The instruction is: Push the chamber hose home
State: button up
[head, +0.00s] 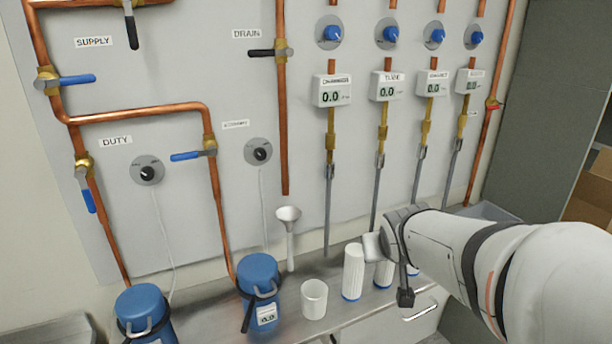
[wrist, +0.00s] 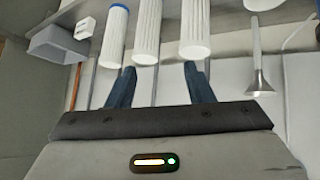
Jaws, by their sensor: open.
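The leftmost of several gauge lines on the wall panel has a label that seems to read chamber, on a gauge (head: 332,90) showing 0.0. Below it hangs a brass fitting (head: 330,136), then a grey fitting and a thin grey hose (head: 327,205) running down toward the bench. I cannot tell how far the hose is seated. My gripper (wrist: 159,68) is open, with two blue fingers apart in the wrist view and nothing clearly held between them. In the head view my wrist is in front of the bench, right of this hose, and hides the fingers.
White ribbed cylinders (head: 353,272) stand on the bench (head: 345,318) close to my wrist. A white cup (head: 314,299), a funnel (head: 289,240) and blue canisters (head: 258,280) stand left. Copper pipes (head: 283,130) and neighbouring grey hoses (head: 377,190) line the panel.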

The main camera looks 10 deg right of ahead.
jog(key=w+d+r+n+t+y+b, duration=0.1)
jog(key=w+r+t, duration=0.15)
jog(key=w, duration=0.35)
jog(key=w+d+r+n+t+y, duration=0.1)
jog(key=w+r+t, duration=0.15)
jog(key=w, duration=0.35)
jog(key=n+t+y+b, duration=0.1)
jog(key=n+y, duration=0.4)
jog(key=y, duration=0.5)
send_near(333, 172)
jog(key=w, duration=0.1)
jog(key=x, duration=0.8)
jog(key=shift+a, duration=0.3)
jog(key=shift+s, duration=0.1)
jog(key=shift+c, duration=0.5)
jog(key=shift+f, duration=0.1)
grip_shut()
